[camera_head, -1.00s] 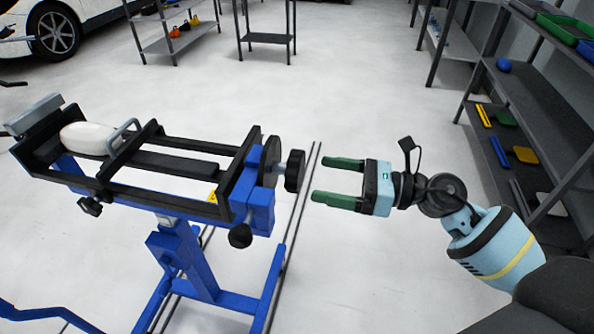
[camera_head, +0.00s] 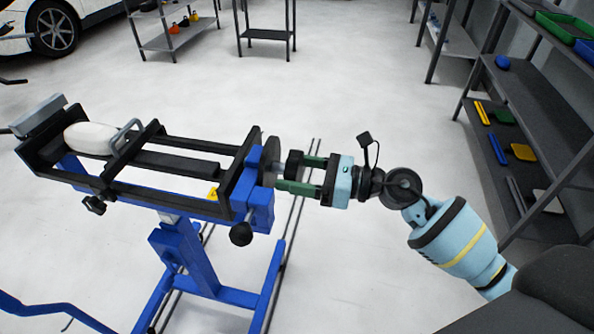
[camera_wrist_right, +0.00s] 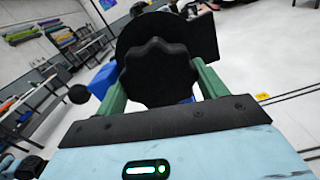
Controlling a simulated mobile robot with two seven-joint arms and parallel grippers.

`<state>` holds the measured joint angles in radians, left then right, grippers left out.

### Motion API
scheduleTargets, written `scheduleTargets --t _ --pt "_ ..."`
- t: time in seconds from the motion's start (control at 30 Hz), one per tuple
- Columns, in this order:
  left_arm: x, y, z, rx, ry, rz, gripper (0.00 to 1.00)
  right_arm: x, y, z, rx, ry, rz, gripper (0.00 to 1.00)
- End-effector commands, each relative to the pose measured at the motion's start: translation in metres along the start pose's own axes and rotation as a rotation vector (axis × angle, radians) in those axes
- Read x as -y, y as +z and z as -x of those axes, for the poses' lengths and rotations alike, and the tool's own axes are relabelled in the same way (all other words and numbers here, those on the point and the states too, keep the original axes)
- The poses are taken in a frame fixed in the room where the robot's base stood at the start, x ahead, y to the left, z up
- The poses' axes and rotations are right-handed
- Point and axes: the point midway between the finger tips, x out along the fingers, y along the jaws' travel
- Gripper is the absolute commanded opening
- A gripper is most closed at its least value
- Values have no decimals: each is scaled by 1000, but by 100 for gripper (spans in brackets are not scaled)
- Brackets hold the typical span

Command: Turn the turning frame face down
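The turning frame (camera_head: 182,140) is a long black rack on a blue stand, at left in the head view. It holds a white rounded piece (camera_head: 91,138) at its far left end, under a grey handle bar. A black lobed knob (camera_head: 294,165) sits at the frame's right end, and fills the middle of the right wrist view (camera_wrist_right: 158,72). My right gripper (camera_head: 296,174) has its green fingers on either side of this knob, with no clear gap, and looks shut on it. My left gripper is not in view.
A smaller black knob (camera_head: 241,234) sticks out below the frame's right end. A dark shelf unit (camera_head: 540,130) with trays and tools stands at right. Low shelves (camera_head: 178,40) and a white car (camera_head: 40,30) are at the back. The floor between is clear.

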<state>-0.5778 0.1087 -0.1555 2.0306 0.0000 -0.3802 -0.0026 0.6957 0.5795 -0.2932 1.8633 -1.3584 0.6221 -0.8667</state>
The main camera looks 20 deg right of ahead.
Motion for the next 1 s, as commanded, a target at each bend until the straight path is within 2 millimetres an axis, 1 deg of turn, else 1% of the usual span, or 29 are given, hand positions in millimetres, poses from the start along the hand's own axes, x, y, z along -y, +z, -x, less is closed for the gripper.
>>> scheduleTargets --t 0.03,0.2,0.3,0.67,1.0 --pt "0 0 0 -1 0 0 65 0 0 0 0 0 0 63" --pt "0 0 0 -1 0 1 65 0 0 0 0 0 0 41" --pt "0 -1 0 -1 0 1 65 0 0 0 0 0 0 30" --pt "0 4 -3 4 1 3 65 0 -1 0 -1 0 40 30" --pt "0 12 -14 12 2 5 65 1 -3 0 -3 1 180 30"
